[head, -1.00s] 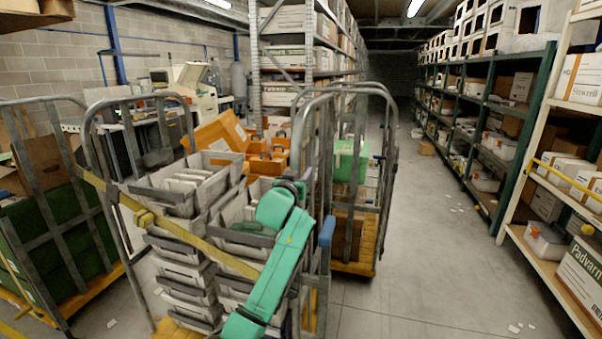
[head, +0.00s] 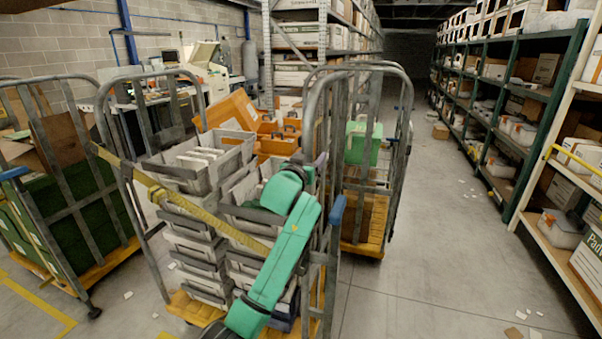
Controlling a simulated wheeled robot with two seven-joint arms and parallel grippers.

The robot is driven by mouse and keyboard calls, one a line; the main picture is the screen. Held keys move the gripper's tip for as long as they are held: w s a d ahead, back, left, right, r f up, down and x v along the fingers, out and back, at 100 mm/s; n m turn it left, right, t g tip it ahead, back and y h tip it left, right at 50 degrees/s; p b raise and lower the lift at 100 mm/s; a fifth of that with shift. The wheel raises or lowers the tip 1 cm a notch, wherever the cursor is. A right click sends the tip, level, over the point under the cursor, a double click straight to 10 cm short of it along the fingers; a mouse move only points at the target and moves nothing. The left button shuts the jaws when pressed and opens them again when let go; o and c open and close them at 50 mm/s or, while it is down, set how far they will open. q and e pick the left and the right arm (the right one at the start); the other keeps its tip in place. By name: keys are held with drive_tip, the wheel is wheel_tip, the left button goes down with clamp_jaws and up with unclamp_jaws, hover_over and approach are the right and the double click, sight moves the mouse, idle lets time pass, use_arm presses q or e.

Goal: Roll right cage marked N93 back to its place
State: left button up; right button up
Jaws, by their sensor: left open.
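A grey tubular roll cage (head: 128,190) stands right in front of me. It holds stacked grey totes (head: 195,240) on a yellow base, with a yellow strap (head: 165,197) across its open front. My green left arm crosses in front of the cage's right part. The left gripper (head: 314,162), dark and small, is at the cage's right side frame, near the upright; it is open, and whether it touches the tube is unclear. I cannot read an N93 mark on any cage. My right gripper is out of view.
A cage with dark green contents (head: 75,205) stands close on the left. Another cage (head: 398,150) with a green crate (head: 362,143) stands behind on the right. Yellow floor lines (head: 40,305) lie at lower left. The aisle floor (head: 440,240) is mostly clear, beside green racks (head: 520,140).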

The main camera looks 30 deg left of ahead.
use_arm(q)
drive_tip(key=b+v, duration=0.2)
drive_tip(key=v, duration=0.9)
drive_tip(key=shift+s+d+b, duration=0.15)
drive_tip(key=shift+s+b, duration=0.05)
drive_tip(key=shift+b, duration=0.1)
drive_tip(key=shift+f, duration=0.15)
